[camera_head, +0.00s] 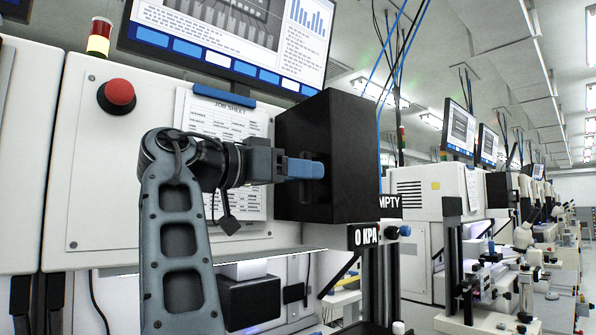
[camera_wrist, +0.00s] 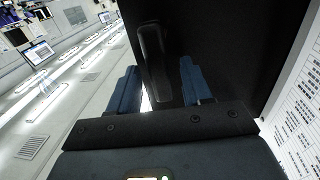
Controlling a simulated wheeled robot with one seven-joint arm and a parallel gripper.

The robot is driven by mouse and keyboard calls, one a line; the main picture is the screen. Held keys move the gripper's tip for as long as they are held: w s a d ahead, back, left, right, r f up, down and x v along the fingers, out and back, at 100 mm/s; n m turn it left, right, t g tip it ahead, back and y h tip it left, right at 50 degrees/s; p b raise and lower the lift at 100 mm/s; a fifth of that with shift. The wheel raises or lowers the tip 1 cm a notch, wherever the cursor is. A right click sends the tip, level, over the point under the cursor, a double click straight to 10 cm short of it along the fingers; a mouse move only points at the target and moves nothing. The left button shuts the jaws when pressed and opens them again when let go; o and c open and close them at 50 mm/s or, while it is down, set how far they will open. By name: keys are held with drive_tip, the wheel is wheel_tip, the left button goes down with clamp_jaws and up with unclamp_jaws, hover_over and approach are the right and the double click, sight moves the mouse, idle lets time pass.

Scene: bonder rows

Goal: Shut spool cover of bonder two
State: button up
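A black box-shaped spool cover (camera_head: 345,150) stands out from the white machine beside the job sheet. Its dark panel (camera_wrist: 225,45) fills the middle of the wrist view, with a black bar handle (camera_wrist: 154,60) on it. My gripper (camera_head: 312,168) reaches from the left to this handle side in the head view. In the wrist view my gripper (camera_wrist: 160,85) has its two blue fingers apart, one on each side of the handle, with gaps showing. I cannot tell whether a finger touches the panel, or how far the cover is open.
A red button (camera_head: 117,95) and a job sheet (camera_head: 212,115) are on the white machine front. A monitor (camera_head: 235,35) hangs above. More bonders (camera_head: 450,200) stand in a row to the right.

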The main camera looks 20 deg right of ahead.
clamp_jaws()
idle(0.4)
